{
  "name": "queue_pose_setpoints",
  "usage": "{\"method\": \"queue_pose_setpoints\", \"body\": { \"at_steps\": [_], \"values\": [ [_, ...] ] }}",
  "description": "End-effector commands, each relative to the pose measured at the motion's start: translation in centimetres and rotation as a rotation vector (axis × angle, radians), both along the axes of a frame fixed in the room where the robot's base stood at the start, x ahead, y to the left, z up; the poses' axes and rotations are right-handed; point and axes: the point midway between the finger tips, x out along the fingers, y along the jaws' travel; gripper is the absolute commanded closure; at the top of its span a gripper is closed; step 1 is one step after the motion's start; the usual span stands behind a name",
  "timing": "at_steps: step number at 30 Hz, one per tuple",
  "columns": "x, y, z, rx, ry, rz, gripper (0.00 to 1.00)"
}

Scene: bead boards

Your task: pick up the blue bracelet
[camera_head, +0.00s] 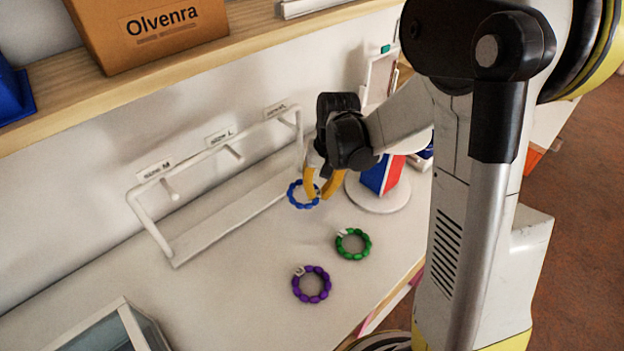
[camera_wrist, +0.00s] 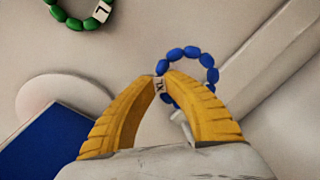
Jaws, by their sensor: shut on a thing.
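The blue bracelet (camera_head: 294,199) is a ring of blue beads with a small white tag. My gripper (camera_head: 320,193) has yellow fingers and is shut on the side of the ring. In the wrist view the blue bracelet (camera_wrist: 190,52) extends out beyond the fingertips of my gripper (camera_wrist: 165,78), with its white tag, marked XL, at the fingertips. I cannot tell whether the bracelet touches the table or hangs just above it.
A green bracelet (camera_head: 366,246) and a purple bracelet (camera_head: 325,285) lie on the white table (camera_head: 240,290). A white rack (camera_head: 150,225) with labelled pegs stands along the wall. A round stand (camera_head: 378,204) with a blue and red item is right of the gripper.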

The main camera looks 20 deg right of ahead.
Motion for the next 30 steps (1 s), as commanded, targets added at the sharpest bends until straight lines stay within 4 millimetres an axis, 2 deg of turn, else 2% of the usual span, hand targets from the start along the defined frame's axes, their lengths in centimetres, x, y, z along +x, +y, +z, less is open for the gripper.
{"method": "queue_pose_setpoints", "body": {
  "at_steps": [1, 6, 12, 15, 21, 30],
  "values": [
    [-1.5, 0.0, 0.2, 0.000, 0.000, 0.000, 1.00],
    [-5.9, -0.1, 0.2, 0.000, 0.000, -0.001, 1.00],
    [-9.9, -0.2, 0.1, 0.000, 0.000, -0.001, 1.00],
    [-11.2, -0.2, 0.1, 0.000, 0.000, 0.000, 1.00],
    [-12.7, -0.2, 0.0, 0.000, 0.000, 0.000, 1.00],
    [-13.0, -0.2, 0.0, 0.000, 0.000, 0.000, 1.00]
  ]
}}
